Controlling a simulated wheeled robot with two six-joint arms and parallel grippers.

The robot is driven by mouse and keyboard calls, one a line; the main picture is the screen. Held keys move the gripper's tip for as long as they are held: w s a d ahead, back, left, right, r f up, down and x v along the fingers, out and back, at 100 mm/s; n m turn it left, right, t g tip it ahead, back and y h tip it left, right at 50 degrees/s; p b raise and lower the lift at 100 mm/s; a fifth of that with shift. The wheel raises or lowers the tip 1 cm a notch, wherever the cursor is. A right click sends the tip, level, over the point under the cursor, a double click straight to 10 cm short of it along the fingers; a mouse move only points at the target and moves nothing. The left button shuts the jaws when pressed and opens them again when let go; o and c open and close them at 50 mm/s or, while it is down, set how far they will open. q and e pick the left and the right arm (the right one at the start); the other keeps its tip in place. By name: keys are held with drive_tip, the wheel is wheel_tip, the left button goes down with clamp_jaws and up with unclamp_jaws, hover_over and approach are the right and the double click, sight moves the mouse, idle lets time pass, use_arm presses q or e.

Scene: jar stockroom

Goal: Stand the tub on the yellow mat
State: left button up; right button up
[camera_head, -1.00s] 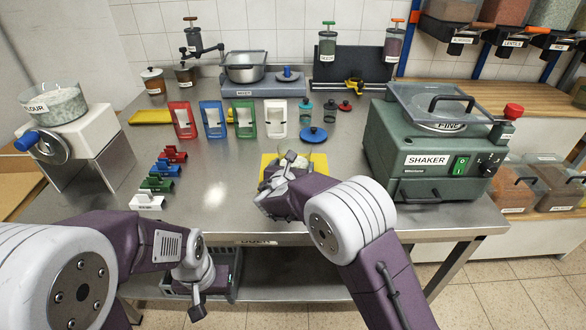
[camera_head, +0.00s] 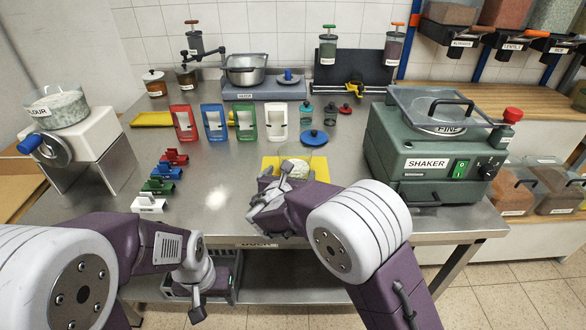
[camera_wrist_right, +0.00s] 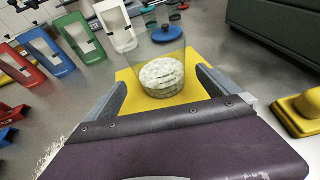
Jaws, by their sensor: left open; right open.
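The tub (camera_wrist_right: 162,77) is a clear container with pale speckled contents, and it stands upright on the yellow mat (camera_wrist_right: 197,92) in the right wrist view. In the head view the yellow mat (camera_head: 318,167) lies near the table's front, with the tub (camera_head: 296,167) on it, partly hidden by my right gripper. My right gripper (camera_wrist_right: 160,85) is open, its fingers either side of the tub's near part with gaps visible. In the head view my right gripper (camera_head: 278,180) is at the mat's near left edge. My left gripper (camera_head: 197,298) hangs open and empty before the table's front edge.
The green shaker (camera_head: 425,150) stands right of the mat. Red, blue, green and white stands (camera_head: 276,122) line up behind it, with a blue lid (camera_head: 314,137) nearby. Small coloured holders (camera_head: 158,186) are at left. The table between them and the mat is clear.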

drive_tip(key=v, duration=0.6)
drive_tip(key=shift+s+a+r+p, duration=0.1)
drive_tip(key=shift+s+r+p, duration=0.1)
drive_tip(key=shift+s+p, duration=0.15)
drive_tip(key=shift+f, duration=0.1)
